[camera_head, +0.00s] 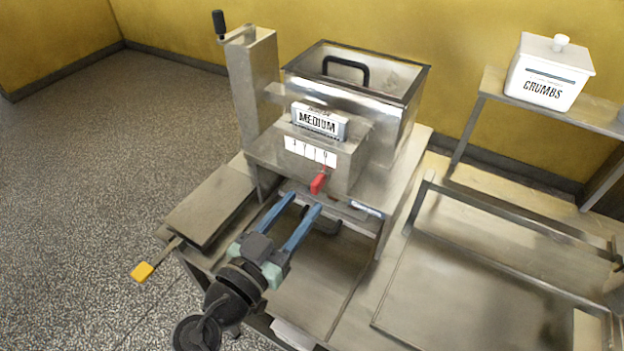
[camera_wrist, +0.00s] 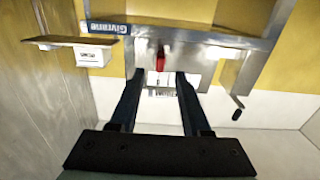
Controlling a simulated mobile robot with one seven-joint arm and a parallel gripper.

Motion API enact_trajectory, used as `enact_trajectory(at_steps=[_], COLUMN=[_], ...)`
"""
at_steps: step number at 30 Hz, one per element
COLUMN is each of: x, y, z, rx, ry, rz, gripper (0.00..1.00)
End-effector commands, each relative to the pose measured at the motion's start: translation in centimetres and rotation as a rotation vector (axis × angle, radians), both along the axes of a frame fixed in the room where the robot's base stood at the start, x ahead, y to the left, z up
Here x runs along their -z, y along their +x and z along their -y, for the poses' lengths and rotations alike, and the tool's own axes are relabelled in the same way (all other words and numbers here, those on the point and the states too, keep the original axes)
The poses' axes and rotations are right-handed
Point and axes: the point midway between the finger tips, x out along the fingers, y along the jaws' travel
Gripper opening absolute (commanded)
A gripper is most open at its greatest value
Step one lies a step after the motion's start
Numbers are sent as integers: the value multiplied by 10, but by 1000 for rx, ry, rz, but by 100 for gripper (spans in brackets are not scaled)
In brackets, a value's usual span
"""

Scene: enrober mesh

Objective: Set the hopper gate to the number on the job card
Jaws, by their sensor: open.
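The metal hopper (camera_head: 397,112) stands on the machine with a black handle inside its open top. A card reading MEDIUM (camera_head: 318,121) is on its front; the smaller print is too small to read. Below is a white number scale (camera_head: 310,152) with several marks. A red gate lever (camera_head: 318,182) hangs under the right part of the scale. My gripper (camera_head: 303,200) is open and empty, its blue fingers reaching toward the lever from the front, apart from it. In the wrist view the red lever (camera_wrist: 160,57) shows beyond and between the fingertips (camera_wrist: 156,75), with the scale behind.
A flat metal plate with a yellow-ended handle (camera_head: 142,271) is at the left. A black crank (camera_head: 219,23) tops the column behind. A white CRUMBS tub (camera_head: 548,72) stands on a side shelf at right. A metal frame (camera_head: 510,225) lies at the right.

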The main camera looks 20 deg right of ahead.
Motion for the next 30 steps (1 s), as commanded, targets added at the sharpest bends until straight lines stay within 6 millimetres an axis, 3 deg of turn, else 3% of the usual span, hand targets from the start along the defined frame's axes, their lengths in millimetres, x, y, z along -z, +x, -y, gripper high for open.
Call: enact_trajectory(at_steps=[3,9,20,28,30], x=[-3,-2,0,0,0], y=[14,28,31,31,31], z=[19,36,40,40,40], rx=[3,1,0,0,0], ry=[-1,-1,0,0,0], rz=[-1,-1,0,0,0], gripper=[48,48,48,2,0])
